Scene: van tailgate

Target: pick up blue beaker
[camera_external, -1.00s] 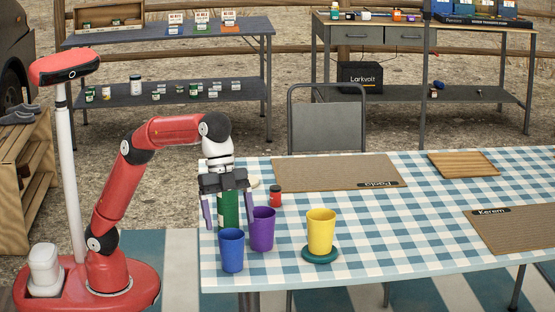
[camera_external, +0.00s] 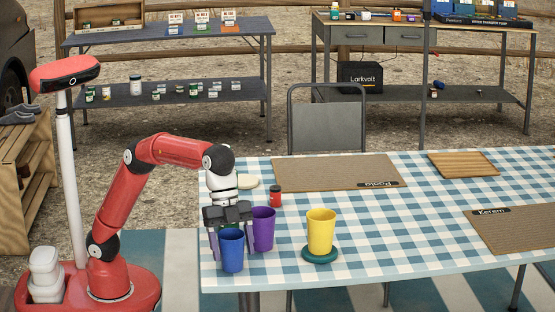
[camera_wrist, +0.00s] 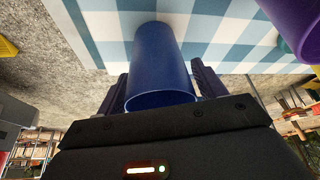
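The blue beaker (camera_external: 231,253) stands upright near the left front corner of the checked table. My gripper (camera_external: 232,240) is lowered over it from above, with one finger on each side. In the wrist view the blue beaker (camera_wrist: 160,60) lies between the two spread fingers (camera_wrist: 161,88), its open rim toward the palm. Small gaps seem to remain between the fingers and the beaker's walls. The gripper is open.
A purple beaker (camera_external: 263,230) stands close by at the right, near the right finger. A yellow beaker (camera_external: 321,230) stands on a green coaster (camera_external: 320,255). A small red jar (camera_external: 275,197) and a woven mat (camera_external: 330,173) lie farther back.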

